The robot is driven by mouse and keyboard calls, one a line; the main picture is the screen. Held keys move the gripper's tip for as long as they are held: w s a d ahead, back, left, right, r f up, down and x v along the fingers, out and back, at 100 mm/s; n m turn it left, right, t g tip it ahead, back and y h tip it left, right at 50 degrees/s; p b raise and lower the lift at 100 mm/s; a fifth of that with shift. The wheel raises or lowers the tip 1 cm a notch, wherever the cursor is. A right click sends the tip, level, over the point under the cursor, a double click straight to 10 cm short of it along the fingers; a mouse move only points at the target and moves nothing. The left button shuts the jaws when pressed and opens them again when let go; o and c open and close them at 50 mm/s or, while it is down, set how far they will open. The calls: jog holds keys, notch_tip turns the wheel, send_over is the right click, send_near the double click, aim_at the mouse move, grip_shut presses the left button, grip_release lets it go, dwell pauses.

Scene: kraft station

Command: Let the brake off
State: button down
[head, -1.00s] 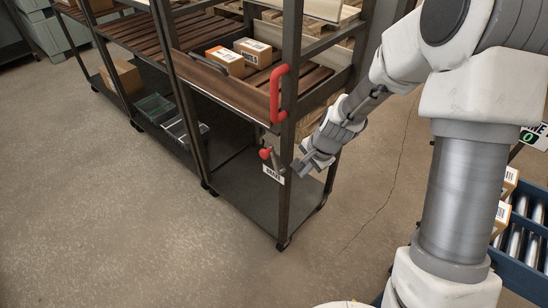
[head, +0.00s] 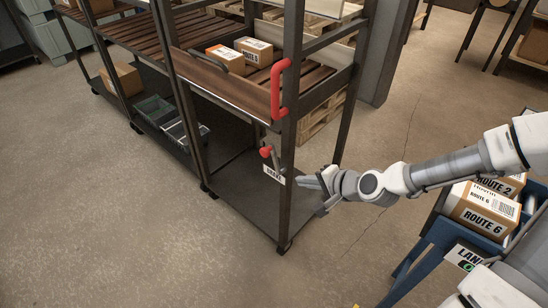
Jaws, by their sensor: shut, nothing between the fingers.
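The brake lever, with a red knob (head: 266,152) and a grey arm (head: 276,162), is on the near corner post of the dark cart, low down. The knob points to the left. A white label reading BRAKE (head: 274,175) sits just below it. My gripper (head: 302,181) is shut and empty, just right of the label and the post, reaching in from the right. It looks apart from the lever; the exact gap cannot be told. The cart (head: 240,212) stands on the floor on casters.
A red handle (head: 277,90) is higher on the same post. Cartons (head: 225,58) lie on the cart's upper slatted shelf. The floor in front is clear.

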aim_at(267, 153)
notch_tip(267, 153, up, 5)
jog(key=shift+w+r+t+y, duration=0.15)
jog(key=shift+t+y, duration=0.55)
jog(key=shift+t, duration=0.4)
jog(key=shift+w+f+b, duration=0.1)
jog(key=shift+f+b, duration=0.1)
jog(key=shift+b, duration=0.1)
jog(key=b+x, duration=0.4)
jog(key=x, duration=0.9)
jog(key=shift+w+a+f+b, duration=0.15)
jog(key=shift+w+a+b, duration=0.1)
jog(key=shift+b, duration=0.15)
jog(key=shift+a, duration=0.1)
